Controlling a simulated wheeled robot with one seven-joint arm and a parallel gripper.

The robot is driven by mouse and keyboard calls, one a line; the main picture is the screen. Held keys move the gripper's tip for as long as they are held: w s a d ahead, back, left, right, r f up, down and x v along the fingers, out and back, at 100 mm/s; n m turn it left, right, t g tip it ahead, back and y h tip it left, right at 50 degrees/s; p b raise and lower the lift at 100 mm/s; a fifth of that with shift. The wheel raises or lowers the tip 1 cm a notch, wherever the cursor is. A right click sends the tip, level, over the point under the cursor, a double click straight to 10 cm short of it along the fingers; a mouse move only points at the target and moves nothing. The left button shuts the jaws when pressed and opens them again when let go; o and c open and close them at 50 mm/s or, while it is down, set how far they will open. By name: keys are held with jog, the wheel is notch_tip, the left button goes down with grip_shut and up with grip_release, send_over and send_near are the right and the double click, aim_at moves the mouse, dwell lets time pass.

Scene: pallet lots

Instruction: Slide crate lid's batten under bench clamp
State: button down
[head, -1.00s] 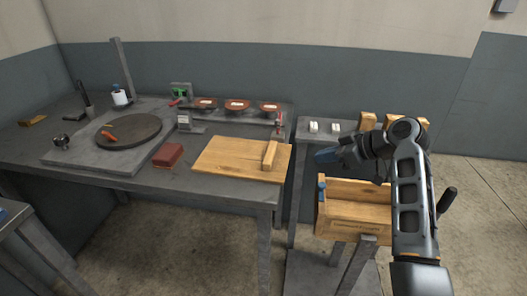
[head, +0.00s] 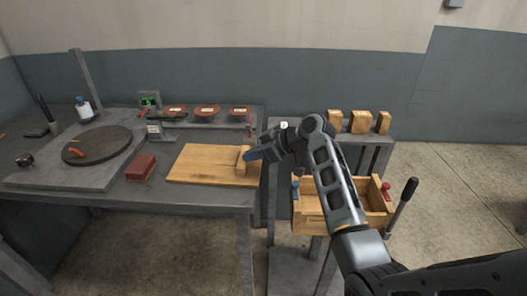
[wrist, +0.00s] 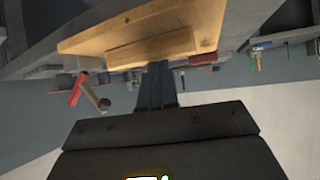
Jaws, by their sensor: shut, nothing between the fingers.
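The crate lid (head: 208,165) is a flat wooden board lying on the bench top at its right end. Its batten (head: 242,160) is a raised wooden bar near the lid's right edge. The bench clamp (head: 250,129), with a red handle, stands behind the lid at the bench's back right; it also shows in the wrist view (wrist: 78,90).
A dark red block (head: 140,168) lies left of the lid, near a round dark turntable (head: 97,145). Several brown dishes (head: 207,110) line the back. An open wooden crate (head: 330,228) stands to the right, below my arm, with wooden blocks (head: 360,122) behind it.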

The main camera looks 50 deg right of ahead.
jog(key=shift+f+b, duration=0.3)
jog(key=shift+f, duration=0.1)
jog(key=shift+s+f, duration=0.1)
jog(key=shift+s, duration=0.05)
jog(key=shift+s+d, duration=0.25)
jog(key=shift+s, duration=0.35)
jog(key=shift+w+r+p, duration=0.1)
jog(key=shift+r+p, duration=0.5)
jog(key=shift+r, duration=0.35)
jog(key=shift+w+a+f, duration=0.1)
